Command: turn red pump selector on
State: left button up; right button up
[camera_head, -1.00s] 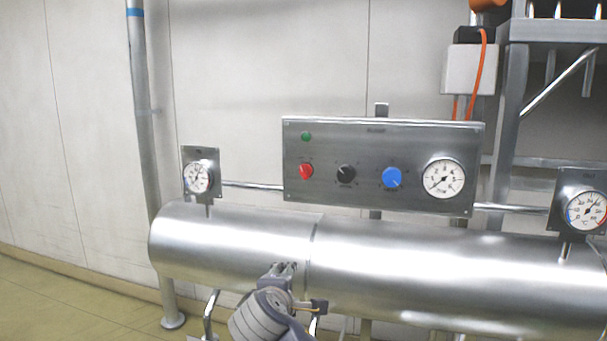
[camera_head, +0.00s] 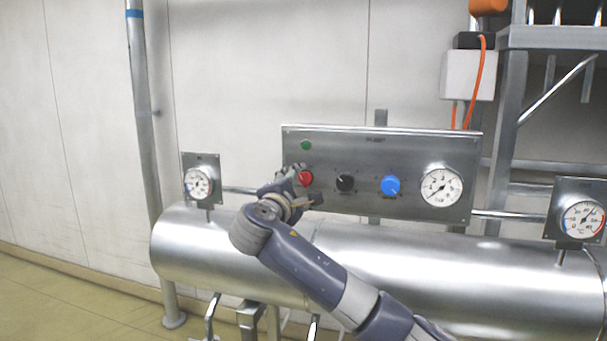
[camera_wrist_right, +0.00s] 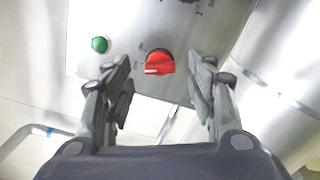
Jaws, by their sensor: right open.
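The red pump selector (camera_head: 306,178) is a red knob at the left of the steel control panel (camera_head: 411,150). It also shows in the right wrist view (camera_wrist_right: 160,62), ahead of the fingers and roughly midway between them, with a white pointer line on it. My right gripper (camera_head: 292,177) is close to the panel just left of the red knob in the head view. In the wrist view its fingers (camera_wrist_right: 160,85) are spread, with nothing held between them. I cannot tell whether a finger touches the knob. My left gripper is not in view.
A green button or lamp (camera_head: 306,145) sits above the red knob. A black knob (camera_head: 346,183), a blue knob (camera_head: 389,186) and a gauge (camera_head: 441,187) are to the right. A large steel cylinder (camera_head: 400,255) lies below the panel. A smaller gauge (camera_head: 198,183) stands left.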

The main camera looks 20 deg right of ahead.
aim_at(304, 181)
jog(key=shift+p+x, duration=0.55)
jog(key=shift+x, duration=1.3)
jog(key=shift+c, duration=0.6)
jog(key=shift+a, duration=0.1)
jog(key=c, duration=1)
